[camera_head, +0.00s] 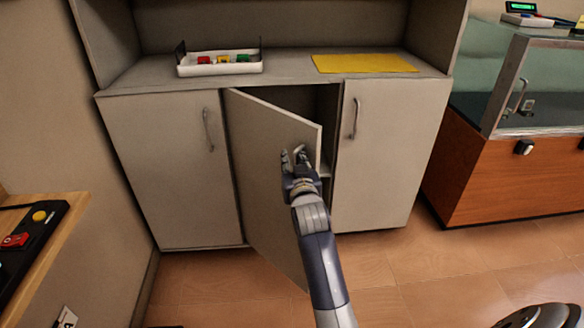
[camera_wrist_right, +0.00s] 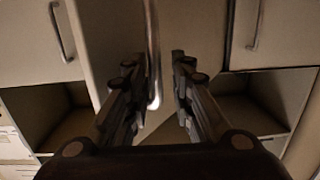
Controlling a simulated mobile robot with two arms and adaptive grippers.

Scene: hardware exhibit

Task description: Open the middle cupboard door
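The middle cupboard door (camera_head: 262,165) stands partly open, swung out toward me from its left edge. A dark gap shows the inside (camera_head: 328,120) at its right. My right gripper (camera_head: 295,153) is at the front face of this door, near its free edge. In the right wrist view, the door's metal handle (camera_wrist_right: 153,50) runs down between the two fingers of this gripper (camera_wrist_right: 158,75). The fingers are apart, with a gap beside the handle, so I see no firm grip. My left gripper is in no view.
The left door (camera_head: 170,185) and right door (camera_head: 385,160) are closed. On the countertop (camera_head: 285,70) are a white tray (camera_head: 190,70) with coloured items and a yellow mat (camera_head: 360,63). A glass-topped wooden case (camera_head: 500,185) stands right, a table (camera_head: 55,245) left.

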